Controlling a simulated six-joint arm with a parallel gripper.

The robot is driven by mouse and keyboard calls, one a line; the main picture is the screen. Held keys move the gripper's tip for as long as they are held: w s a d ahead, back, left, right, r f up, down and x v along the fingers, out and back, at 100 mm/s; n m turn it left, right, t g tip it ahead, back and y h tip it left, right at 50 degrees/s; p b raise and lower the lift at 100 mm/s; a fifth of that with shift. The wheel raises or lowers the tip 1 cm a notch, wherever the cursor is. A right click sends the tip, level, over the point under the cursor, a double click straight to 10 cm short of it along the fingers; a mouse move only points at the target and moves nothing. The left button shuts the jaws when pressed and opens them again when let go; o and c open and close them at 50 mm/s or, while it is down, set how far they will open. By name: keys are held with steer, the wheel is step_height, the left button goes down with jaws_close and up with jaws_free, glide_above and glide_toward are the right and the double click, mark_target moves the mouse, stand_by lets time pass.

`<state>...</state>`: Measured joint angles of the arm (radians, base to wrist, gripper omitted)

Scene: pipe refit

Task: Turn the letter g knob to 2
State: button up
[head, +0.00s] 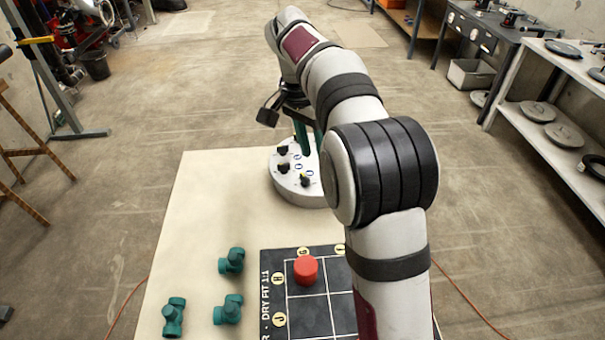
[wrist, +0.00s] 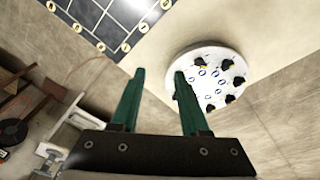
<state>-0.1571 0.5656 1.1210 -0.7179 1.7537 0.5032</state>
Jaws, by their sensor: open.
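A round white panel (head: 292,195) with several black knobs and blue markings stands at the far end of the pale table; my arm hides its right part. The knob letters and numbers are too small to read, so I cannot tell which is the g knob. My gripper (head: 309,152) has green fingers and hangs at the panel's far side in the head view. In the wrist view the fingers (wrist: 160,76) are apart with nothing between them, the right one overlapping the panel's left edge.
Several green pipe fittings (head: 228,308) lie on the table's left part. A dark gridded board (head: 273,308) with yellow letter discs carries a red cap (head: 306,269). The table (head: 215,185) is clear left of the panel. Shelves (head: 545,150) stand well off to the right.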

steer(key=s+d+r+n+y, duration=0.1)
steer(key=s+r+n, duration=0.1)
steer(key=s, duration=0.8)
steer(key=s+a+f+g+y, duration=0.2)
steer(key=s+a+f+y, duration=0.15)
steer(key=s, duration=0.65)
steer(key=s+a+f+g+y, duration=0.1)
steer(key=s+a+f+y, duration=0.25)
steer(key=s, duration=0.55)
steer(key=w+a+m+t+y, duration=0.35)
steer(key=w+m+y, duration=0.45)
steer(key=w, duration=0.5)
steer(key=m+t+h, duration=0.5)
steer(key=m+t, duration=0.9)
steer(key=t, duration=0.1)
glide_toward(309, 182)
steer(key=v, duration=0.3)
steer(key=shift+s+d+r+g, duration=0.2)
steer(key=shift+s+g, duration=0.05)
steer(key=shift+s, duration=0.1)
steer(key=shift+w+f, duration=0.15)
steer(key=shift+w, duration=0.2)
steer(key=x, duration=1.5)
steer(key=shift+a, duration=0.1)
